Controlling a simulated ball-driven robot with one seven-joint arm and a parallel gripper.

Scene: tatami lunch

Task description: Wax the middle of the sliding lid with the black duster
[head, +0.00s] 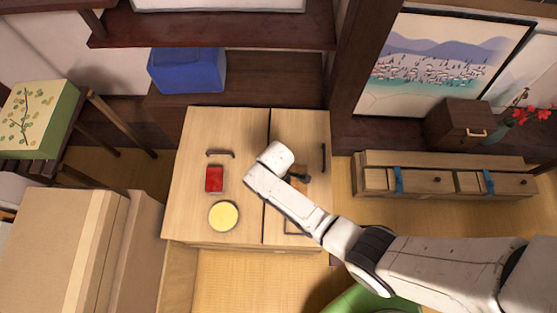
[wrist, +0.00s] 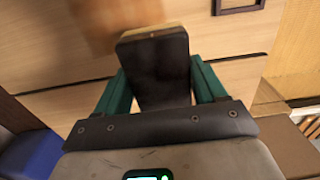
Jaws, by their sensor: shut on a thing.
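The wooden top in the head view has a left panel (head: 190,190) and a narrower right panel (head: 285,130), split by a dark seam. I take the right panel for the sliding lid; it also shows in the wrist view (wrist: 60,60). A soft-edged brown patch (wrist: 110,22) lies on it. My gripper (wrist: 158,75) is shut on the black duster (wrist: 160,62), which sits between the green fingers and has a tan edge at its far end. In the head view the duster (head: 300,177) is partly hidden by my wrist, over the right panel. Whether it touches the panel, I cannot tell.
A red block (head: 214,179) and a round yellow-topped tin (head: 223,216) stand on the left panel near a dark handle (head: 220,153). Another handle (head: 323,157) lies at the right edge. A blue box (head: 187,70) stands behind. A low drawer unit (head: 440,181) is at the right.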

